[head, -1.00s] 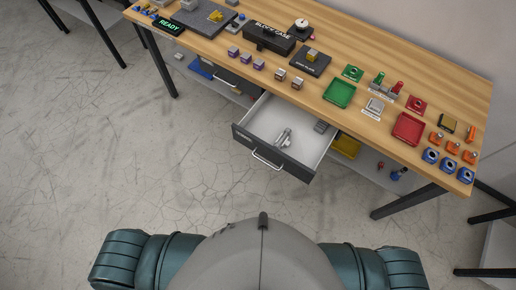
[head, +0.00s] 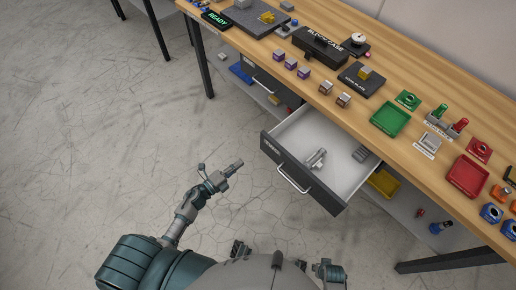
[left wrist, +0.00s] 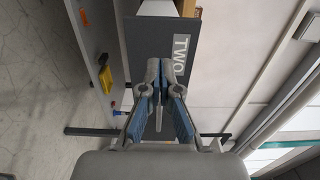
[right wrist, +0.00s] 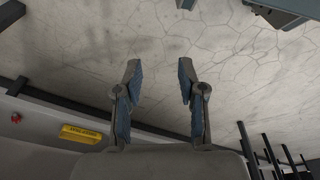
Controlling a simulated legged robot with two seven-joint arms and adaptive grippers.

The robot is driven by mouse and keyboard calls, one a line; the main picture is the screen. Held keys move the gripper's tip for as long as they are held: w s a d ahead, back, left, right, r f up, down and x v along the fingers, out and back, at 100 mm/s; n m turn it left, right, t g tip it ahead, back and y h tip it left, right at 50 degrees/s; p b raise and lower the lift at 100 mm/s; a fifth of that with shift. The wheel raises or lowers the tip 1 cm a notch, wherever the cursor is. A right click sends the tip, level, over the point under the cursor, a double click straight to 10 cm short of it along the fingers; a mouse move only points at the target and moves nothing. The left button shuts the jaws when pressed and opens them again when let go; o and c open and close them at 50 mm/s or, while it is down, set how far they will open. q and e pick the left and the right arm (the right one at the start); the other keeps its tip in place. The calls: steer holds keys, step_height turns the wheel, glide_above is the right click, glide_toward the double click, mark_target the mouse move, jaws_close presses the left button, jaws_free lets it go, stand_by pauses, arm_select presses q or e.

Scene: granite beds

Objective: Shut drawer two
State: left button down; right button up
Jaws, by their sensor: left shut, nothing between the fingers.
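Drawer two (head: 318,165) stands pulled out from under the bench in the head view, with a dark front, a bar handle (head: 293,180) and a pale inside. A grey metal part (head: 317,158) and a dark grey block (head: 361,154) lie in it. The left wrist view shows the drawer front (left wrist: 150,45) with the label TWO. My left gripper (head: 238,164) is shut and empty, left of the drawer front and apart from it in the head view. My right gripper (right wrist: 160,72) is open and empty in the right wrist view, over bare floor.
The wooden bench top (head: 345,100) carries a green tray (head: 390,118), a red tray (head: 467,176), a black case (head: 320,42) and several small blocks. A yellow bin (head: 384,183) sits on the lower shelf. The floor before the drawer is clear.

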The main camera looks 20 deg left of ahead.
mark_target(263, 144)
arm_select(q)
steer(key=x, duration=1)
steer(key=shift+w+a+f, duration=0.1)
steer(key=shift+w+f, duration=0.05)
steer(key=shift+w, duration=0.15)
steer(key=shift+w+d, duration=0.2)
steer(key=shift+w, duration=0.1)
steer(key=shift+d, duration=0.15)
arm_select(e)
steer(key=shift+w+a+r, duration=0.15)
steer(key=shift+w+r, duration=0.05)
steer(key=shift+r, duration=0.2)
arm_select(q)
steer(key=shift+w, duration=0.1)
arm_select(e)
steer(key=shift+f, duration=0.1)
